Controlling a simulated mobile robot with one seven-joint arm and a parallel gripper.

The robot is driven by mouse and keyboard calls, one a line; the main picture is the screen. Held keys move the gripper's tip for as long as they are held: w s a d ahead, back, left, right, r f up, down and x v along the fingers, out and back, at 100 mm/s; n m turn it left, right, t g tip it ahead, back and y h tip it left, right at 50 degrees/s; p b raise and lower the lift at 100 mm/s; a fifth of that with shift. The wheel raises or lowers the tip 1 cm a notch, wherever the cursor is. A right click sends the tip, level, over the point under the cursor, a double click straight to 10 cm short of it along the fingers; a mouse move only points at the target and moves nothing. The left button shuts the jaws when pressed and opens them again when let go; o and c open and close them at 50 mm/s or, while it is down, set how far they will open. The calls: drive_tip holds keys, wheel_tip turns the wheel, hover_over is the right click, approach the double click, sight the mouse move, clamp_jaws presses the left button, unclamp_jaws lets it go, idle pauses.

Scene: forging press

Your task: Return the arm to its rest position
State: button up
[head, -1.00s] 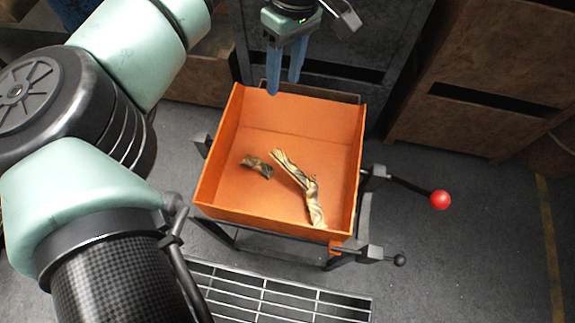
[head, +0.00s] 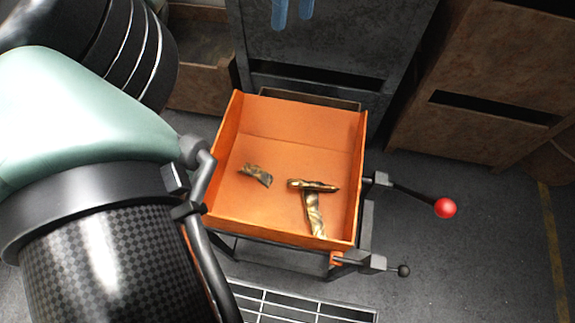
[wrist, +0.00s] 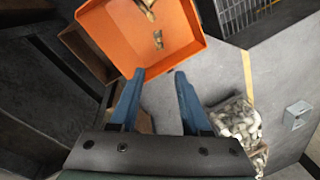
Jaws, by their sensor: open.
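My gripper (head: 292,12) shows at the top edge of the head view, only its blue fingertips in frame, in front of the dark cabinet and beyond the orange tray. In the wrist view my gripper (wrist: 154,95) has its two blue fingers apart with nothing between them. The gripper is open and empty. My large arm links fill the left of the head view.
An orange tray (head: 290,118) on a dark stand holds several brass-coloured scraps (head: 314,205). A red-knobbed lever (head: 445,208) sticks out right. A dark cabinet (head: 330,45) stands behind. A bag of pale pieces (wrist: 236,120) lies on the floor.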

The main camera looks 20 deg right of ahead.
drive_tip(key=shift+r, duration=0.1)
idle(0.4)
drive_tip(key=d+f+m+t+h, duration=0.1)
drive_tip(key=d+m+t+h, duration=0.3)
drive_tip(key=d, duration=0.6)
drive_tip(key=d+r+m+t+h, duration=0.2)
drive_tip(key=d+r+m+h, duration=0.25)
drive_tip(key=d+r, duration=0.3)
wheel_tip(320, 180, up, 10)
drive_tip(key=w+a+f+m+t+h, duration=0.1)
drive_tip(key=a+t+h, duration=0.1)
drive_tip(key=t+h, duration=0.3)
drive_tip(key=s+a+r+n+t, duration=0.1)
drive_tip(key=s+a+r+t, duration=0.1)
drive_tip(key=a+r+t, duration=1.1)
drive_tip(key=s+a+n+t+y, duration=0.1)
drive_tip(key=s+a+y, duration=0.1)
drive_tip(key=a+y, duration=0.2)
drive_tip(key=s+a+r+n+t+y, duration=0.1)
drive_tip(key=s+a+n+y, duration=0.1)
drive_tip(key=a, duration=0.6)
drive_tip(key=s+a+n+t+y, duration=0.1)
drive_tip(key=s+a+t+y, duration=0.1)
drive_tip(key=s+a+y, duration=0.2)
drive_tip(key=shift+a+r+y, duration=0.35)
drive_tip(key=shift+a+y, duration=0.6)
drive_tip(key=shift+a, duration=0.15)
drive_tip(key=shift+s+d, duration=0.1)
drive_tip(key=shift+d, duration=0.05)
